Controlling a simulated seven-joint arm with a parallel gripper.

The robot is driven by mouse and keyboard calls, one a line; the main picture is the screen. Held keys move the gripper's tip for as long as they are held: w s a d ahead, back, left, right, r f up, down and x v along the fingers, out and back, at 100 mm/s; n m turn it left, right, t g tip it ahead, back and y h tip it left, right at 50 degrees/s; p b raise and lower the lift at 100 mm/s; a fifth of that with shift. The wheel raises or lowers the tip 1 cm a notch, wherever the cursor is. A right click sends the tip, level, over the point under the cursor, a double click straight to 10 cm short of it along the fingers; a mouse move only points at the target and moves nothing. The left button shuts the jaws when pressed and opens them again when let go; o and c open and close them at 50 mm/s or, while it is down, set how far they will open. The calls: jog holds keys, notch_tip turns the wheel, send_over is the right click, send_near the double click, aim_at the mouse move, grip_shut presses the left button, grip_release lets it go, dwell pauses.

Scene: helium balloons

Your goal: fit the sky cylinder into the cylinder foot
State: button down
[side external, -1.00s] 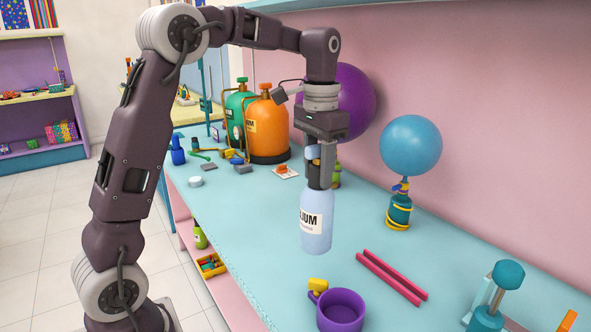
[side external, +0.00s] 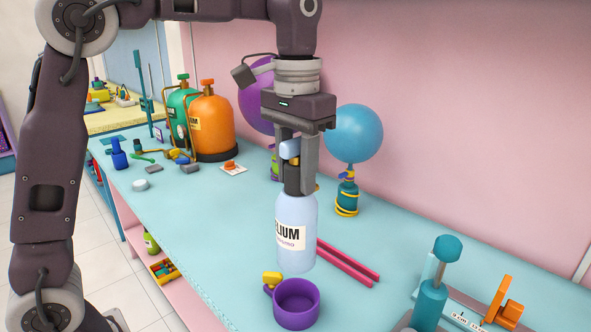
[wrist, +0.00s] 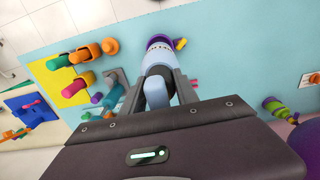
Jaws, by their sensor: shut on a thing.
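The sky cylinder (side external: 296,225), a pale blue bottle with a white HELIUM label, hangs upright in my gripper (side external: 298,180). The jaws are shut on its dark neck, below the light blue top. The cylinder foot (side external: 297,304), a purple round cup, stands on the table just under the cylinder. The cylinder's base looks to be at or just above the foot's rim; I cannot tell the exact gap. In the wrist view the cylinder (wrist: 160,55) stretches away between the fingers, and a little purple of the foot (wrist: 153,38) shows behind it; the rest is hidden.
Two pink-red bars (side external: 348,263) lie behind to the right. A teal pump-like stand (side external: 432,295) is at the right front. Green and orange tanks (side external: 212,122) and balloons (side external: 352,134) stand farther back.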

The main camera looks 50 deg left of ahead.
aim_at(296, 200)
jog(key=shift+f, duration=6.6)
jog(key=c, duration=0.9)
grip_release()
jog(key=shift+o, duration=0.2)
notch_tip(296, 200, up, 7)
jog(key=shift+f, duration=0.15)
jog(key=shift+r, duration=0.6)
